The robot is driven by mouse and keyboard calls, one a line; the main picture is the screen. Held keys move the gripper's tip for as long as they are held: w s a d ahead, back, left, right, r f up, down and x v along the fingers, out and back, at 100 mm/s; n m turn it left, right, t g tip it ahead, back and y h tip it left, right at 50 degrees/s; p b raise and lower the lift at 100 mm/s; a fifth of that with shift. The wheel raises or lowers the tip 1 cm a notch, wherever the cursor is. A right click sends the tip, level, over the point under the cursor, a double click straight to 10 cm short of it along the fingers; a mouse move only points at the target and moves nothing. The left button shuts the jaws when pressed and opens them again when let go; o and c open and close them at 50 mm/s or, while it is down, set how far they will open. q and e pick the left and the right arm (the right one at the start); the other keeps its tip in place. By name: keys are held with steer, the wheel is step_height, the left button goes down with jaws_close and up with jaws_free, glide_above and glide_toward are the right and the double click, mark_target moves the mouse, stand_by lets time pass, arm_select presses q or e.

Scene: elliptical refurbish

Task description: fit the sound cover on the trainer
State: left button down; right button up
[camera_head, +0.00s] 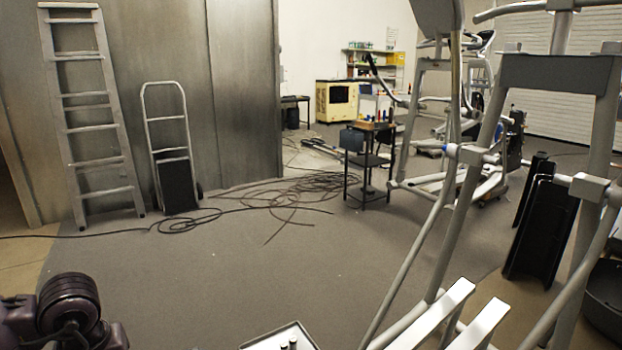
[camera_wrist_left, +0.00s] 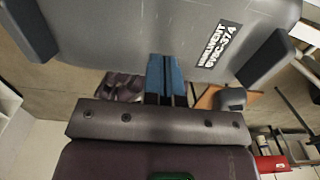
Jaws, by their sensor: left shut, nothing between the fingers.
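The elliptical trainer's grey frame (camera_head: 440,200) stands at the right of the head view, with two pale bars (camera_head: 440,312) low in front. In the left wrist view, a large grey panel (camera_wrist_left: 130,30) with a printed white-on-black label and dark blocks at its sides fills the top. I cannot tell whether it is the sound cover. My left gripper (camera_wrist_left: 166,70) shows blue fingers together, empty, in front of or near the panel; contact cannot be told. Its fingers are outside the head view. My right gripper is in neither view.
A loose dark cable (camera_head: 290,190) lies across the floor. A ladder (camera_head: 90,110) and a hand truck (camera_head: 168,145) lean at the left wall. A small table (camera_head: 368,160) stands mid-room. A tray (camera_head: 262,341) shows at the bottom. Dark upright panels (camera_head: 540,225) stand at right.

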arm_select(q)
steer(key=shift+f+b, duration=0.65)
steer(key=shift+f, duration=1.6)
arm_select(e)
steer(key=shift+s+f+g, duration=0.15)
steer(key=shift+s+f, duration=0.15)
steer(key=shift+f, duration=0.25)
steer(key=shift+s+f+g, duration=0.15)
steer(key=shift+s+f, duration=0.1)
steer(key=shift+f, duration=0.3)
arm_select(q)
steer(key=shift+s+f, duration=0.1)
steer(key=shift+f, duration=0.05)
steer(key=shift+r+p, duration=0.4)
steer(key=shift+r, duration=0.4)
steer(key=shift+r+p, duration=1.5)
steer(key=shift+r, duration=1.35)
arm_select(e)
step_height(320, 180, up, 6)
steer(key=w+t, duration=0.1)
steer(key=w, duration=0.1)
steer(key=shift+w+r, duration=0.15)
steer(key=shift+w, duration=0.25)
arm_select(q)
steer(key=shift+f, duration=0.1)
